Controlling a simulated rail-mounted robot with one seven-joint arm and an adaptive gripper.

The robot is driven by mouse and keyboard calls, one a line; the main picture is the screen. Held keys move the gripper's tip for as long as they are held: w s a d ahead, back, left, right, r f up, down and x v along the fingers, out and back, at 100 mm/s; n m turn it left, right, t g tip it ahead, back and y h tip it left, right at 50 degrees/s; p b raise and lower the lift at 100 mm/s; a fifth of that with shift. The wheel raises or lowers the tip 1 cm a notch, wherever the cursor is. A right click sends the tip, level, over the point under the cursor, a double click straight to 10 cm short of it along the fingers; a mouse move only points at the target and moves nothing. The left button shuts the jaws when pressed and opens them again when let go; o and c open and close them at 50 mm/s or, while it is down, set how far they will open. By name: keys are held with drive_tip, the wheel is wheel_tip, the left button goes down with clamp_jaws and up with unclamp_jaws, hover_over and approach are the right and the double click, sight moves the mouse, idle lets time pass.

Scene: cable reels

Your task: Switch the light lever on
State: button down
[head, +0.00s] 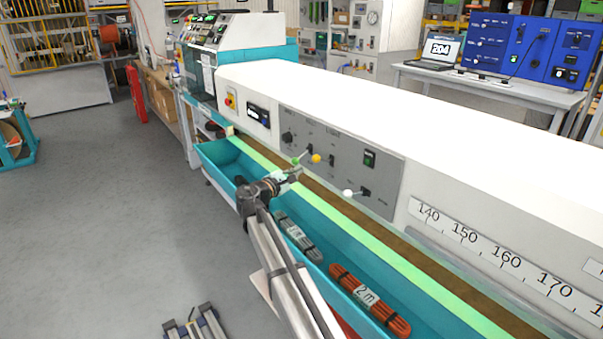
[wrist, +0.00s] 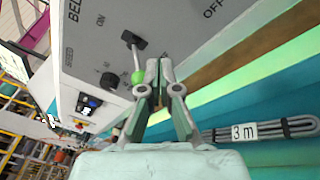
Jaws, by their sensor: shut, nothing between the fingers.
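A grey control panel (head: 335,160) on the white machine carries several levers. One has a green ball (head: 295,161), one a yellow ball (head: 316,158) and one a white ball (head: 347,193). I cannot read which is the light lever in the head view. My gripper (head: 293,174) is just below the green ball. In the wrist view, the shut, empty fingers (wrist: 159,66) are right beside the green ball (wrist: 138,77), on its right; I cannot tell if they touch. Its lever comes out of a black base (wrist: 132,40). Partly cut-off lettering "BEL", "ON" and "OFF" shows on the panel.
A teal trough (head: 232,166) runs below the panel, with a grey cable bundle (head: 298,238) and a red bundle marked 2 m (head: 368,300). A black rotary knob (wrist: 108,82) is left of the green ball in the wrist view. The floor at left is mostly clear.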

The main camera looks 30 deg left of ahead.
drive_tip(key=s+a+r, duration=0.1)
drive_tip(key=s+r, duration=0.1)
drive_tip(key=s, duration=0.5)
drive_tip(key=shift+s+r+b, duration=0.35)
